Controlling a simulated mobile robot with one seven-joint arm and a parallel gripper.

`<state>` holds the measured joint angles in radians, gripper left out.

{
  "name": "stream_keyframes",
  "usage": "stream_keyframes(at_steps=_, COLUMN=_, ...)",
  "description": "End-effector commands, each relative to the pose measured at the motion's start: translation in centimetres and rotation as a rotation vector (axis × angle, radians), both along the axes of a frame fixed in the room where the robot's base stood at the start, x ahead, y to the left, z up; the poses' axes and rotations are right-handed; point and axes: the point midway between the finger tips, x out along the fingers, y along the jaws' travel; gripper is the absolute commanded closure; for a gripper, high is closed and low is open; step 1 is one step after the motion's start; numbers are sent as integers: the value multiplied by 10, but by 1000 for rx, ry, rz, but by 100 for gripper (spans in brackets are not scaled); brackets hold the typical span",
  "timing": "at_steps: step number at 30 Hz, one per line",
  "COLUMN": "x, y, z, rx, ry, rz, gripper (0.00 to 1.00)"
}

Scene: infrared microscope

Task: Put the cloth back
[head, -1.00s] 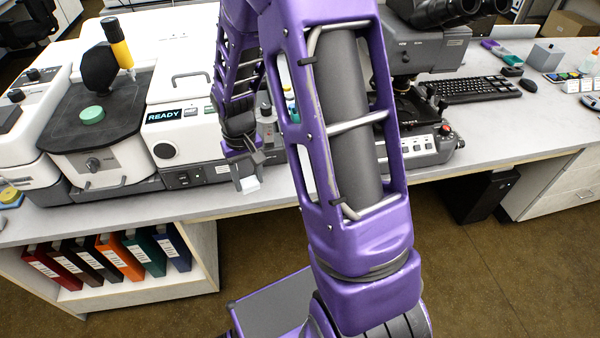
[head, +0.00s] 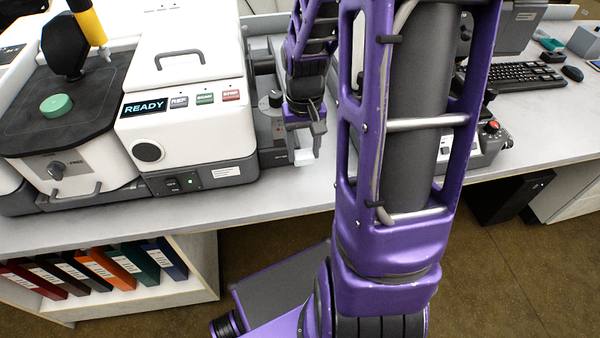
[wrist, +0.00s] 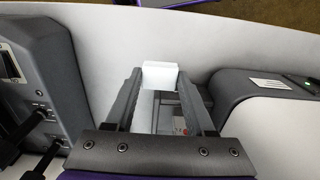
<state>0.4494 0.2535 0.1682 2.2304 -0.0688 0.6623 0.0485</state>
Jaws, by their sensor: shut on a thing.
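My gripper (head: 304,146) hangs over the front of the bench, just right of the white instrument with the READY display. It is shut on a small white piece, which looks like the folded cloth (head: 304,158). In the wrist view the white cloth (wrist: 160,76) sits between the tips of my gripper (wrist: 160,88), with pale bench top beyond it. I cannot tell whether the cloth touches anything below. My arm hides part of the bench to the right of the gripper.
The white instrument (head: 190,110) stands close left of my gripper, with a grey knobbed unit (head: 272,125) beside it. A microscope base (head: 487,140) is to the right, behind my arm. Bare bench top (head: 240,200) runs along the front edge, above a shelf of binders (head: 105,268).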

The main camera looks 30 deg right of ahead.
Motion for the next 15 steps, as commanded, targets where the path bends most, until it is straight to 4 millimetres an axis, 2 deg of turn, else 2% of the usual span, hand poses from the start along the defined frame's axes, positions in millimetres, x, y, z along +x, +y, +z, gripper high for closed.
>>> stream_keyframes(at_steps=1, x=0, y=0, z=-14, rx=2, ry=4, rz=0, gripper=90)
stream_keyframes(at_steps=3, x=0, y=1, z=-25, rx=2, ry=3, rz=0, gripper=90)
stream_keyframes(at_steps=10, x=0, y=1, z=-43, rx=1, ry=2, rz=1, gripper=90)
stream_keyframes(at_steps=15, x=0, y=1, z=-68, rx=1, ry=3, rz=1, gripper=90)
